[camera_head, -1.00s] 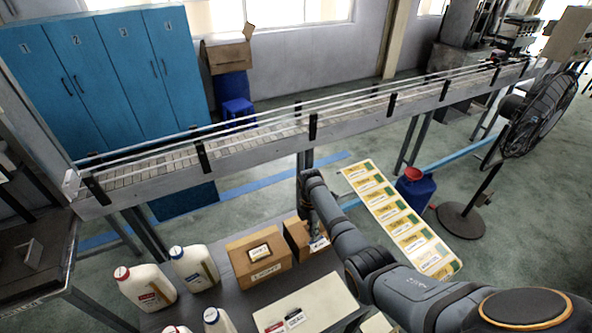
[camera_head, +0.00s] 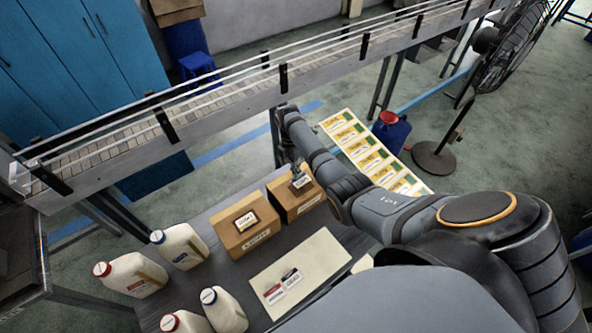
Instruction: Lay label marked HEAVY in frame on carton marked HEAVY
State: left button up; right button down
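My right gripper (camera_head: 297,170) points down over the top of the right-hand brown carton (camera_head: 283,204). A small white label (camera_head: 302,181) with dark print shows right at its fingertips, over the carton's top. I cannot tell whether the fingers still grip it or whether it touches the carton. Any frame there is mostly hidden. The left-hand brown carton (camera_head: 230,238) has a dark-edged frame with a pale label (camera_head: 247,221) on top. Both cartons bear a printed strip on the front, too small to read surely. My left gripper is out of view.
A pale board (camera_head: 318,258) on the grey table holds a red-marked label (camera_head: 273,294) and a black-marked label (camera_head: 291,277). Several white jugs (camera_head: 181,246) stand at the left. A conveyor (camera_head: 230,98) runs behind. A yellow sheet strip (camera_head: 362,143) lies beyond my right arm.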

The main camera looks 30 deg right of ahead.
jog(key=shift+s+f+b, duration=0.1)
jog(key=shift+f+b, duration=0.25)
jog(key=shift+f, duration=0.3)
jog(key=shift+s+f+b, duration=0.15)
jog(key=shift+f+b, duration=0.5)
jog(key=shift+b, duration=0.15)
jog(key=shift+f, duration=0.6)
jog(key=c, duration=1)
grip_release()
jog(key=shift+c, duration=0.2)
